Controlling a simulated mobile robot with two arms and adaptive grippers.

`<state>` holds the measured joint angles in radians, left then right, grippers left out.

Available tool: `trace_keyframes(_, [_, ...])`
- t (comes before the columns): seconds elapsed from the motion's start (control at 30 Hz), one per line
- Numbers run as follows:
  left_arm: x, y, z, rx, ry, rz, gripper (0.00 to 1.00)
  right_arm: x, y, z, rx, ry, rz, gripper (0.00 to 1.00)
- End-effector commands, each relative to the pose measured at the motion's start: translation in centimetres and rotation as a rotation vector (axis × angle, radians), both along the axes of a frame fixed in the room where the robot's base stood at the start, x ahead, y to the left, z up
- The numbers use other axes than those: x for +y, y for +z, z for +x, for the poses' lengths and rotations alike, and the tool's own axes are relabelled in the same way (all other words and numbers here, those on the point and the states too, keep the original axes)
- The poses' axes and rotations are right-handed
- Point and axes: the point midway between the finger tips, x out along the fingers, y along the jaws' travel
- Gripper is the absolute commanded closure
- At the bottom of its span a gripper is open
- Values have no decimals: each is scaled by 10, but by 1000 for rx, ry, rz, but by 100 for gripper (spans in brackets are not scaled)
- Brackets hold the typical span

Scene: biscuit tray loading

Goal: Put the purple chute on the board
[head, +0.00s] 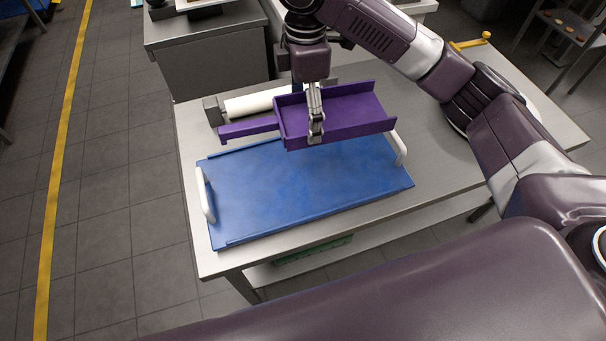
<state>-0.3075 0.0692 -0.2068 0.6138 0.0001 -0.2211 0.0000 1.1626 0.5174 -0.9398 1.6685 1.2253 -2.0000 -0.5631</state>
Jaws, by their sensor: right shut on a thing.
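The purple chute (349,111) is an open, low-walled tray with a narrow arm sticking out to the left. My right gripper (315,133) points down and is shut on the chute's near wall. The chute overlaps the far part of the blue board (300,190) in the head view and appears held above it; I cannot tell the exact gap. The board lies flat on the table and has a white handle at each end. Most of its near surface is bare. My left gripper is not in view.
The board lies on a grey table (440,178). A white roller (250,104) lies behind the chute, partly hidden by it. A yellow crank handle (470,43) stands at the back right. The tabletop right of the board is clear.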

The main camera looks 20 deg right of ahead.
Motion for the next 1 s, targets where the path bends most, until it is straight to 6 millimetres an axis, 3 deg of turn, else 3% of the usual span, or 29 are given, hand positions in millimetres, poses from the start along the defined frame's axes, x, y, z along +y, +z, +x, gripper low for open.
trace_keyframes(0.17, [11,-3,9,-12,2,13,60,2,1,5,4,79,1,39])
trace_keyframes(0.7, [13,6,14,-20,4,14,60,2,-127,4,5,83,0,39])
trace_keyframes(1.0, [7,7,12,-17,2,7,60,2,-159,4,3,82,0,39])
